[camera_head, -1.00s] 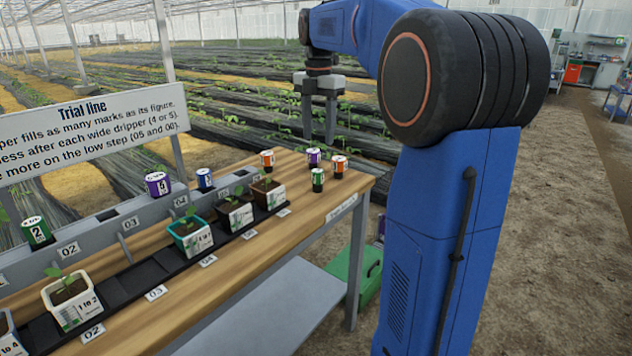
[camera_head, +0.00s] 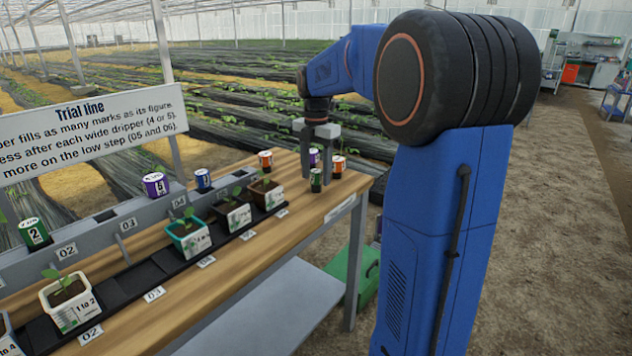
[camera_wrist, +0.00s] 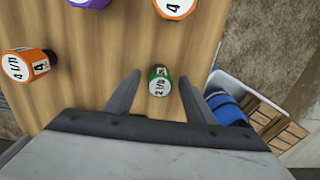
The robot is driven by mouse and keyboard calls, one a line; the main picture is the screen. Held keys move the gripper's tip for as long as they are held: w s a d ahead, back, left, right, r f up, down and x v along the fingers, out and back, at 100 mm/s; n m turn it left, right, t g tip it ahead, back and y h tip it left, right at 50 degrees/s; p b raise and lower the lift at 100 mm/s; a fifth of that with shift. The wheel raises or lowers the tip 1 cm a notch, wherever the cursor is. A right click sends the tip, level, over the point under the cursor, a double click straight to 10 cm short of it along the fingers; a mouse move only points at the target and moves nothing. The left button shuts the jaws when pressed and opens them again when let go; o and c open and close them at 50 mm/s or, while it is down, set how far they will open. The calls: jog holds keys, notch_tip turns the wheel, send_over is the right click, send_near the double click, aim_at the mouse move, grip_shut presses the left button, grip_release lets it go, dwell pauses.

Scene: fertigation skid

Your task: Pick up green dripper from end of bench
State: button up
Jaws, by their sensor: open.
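The green dripper (camera_head: 316,180) stands upright near the end of the wooden bench (camera_head: 235,262). In the wrist view the green dripper (camera_wrist: 160,82) shows its white top, marked 2, between the two fingers. My gripper (camera_head: 316,178) points down over it, open, with one finger on either side. In the wrist view my gripper (camera_wrist: 160,84) has a gap on both sides of the dripper. I cannot tell exactly how far down the fingertips reach. Another green dripper (camera_head: 34,233), marked 2, sits on the grey rail at the left.
Close by stand an orange dripper (camera_head: 265,160), a second orange dripper (camera_head: 339,164) and a purple dripper (camera_head: 313,156). Potted seedlings (camera_head: 67,292) stand in a row along the black strip. Bare wood lies in front of the green dripper.

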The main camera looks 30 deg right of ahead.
jog(key=shift+f, duration=0.4)
jog(key=c, duration=1.1)
jog(key=shift+r, duration=0.15)
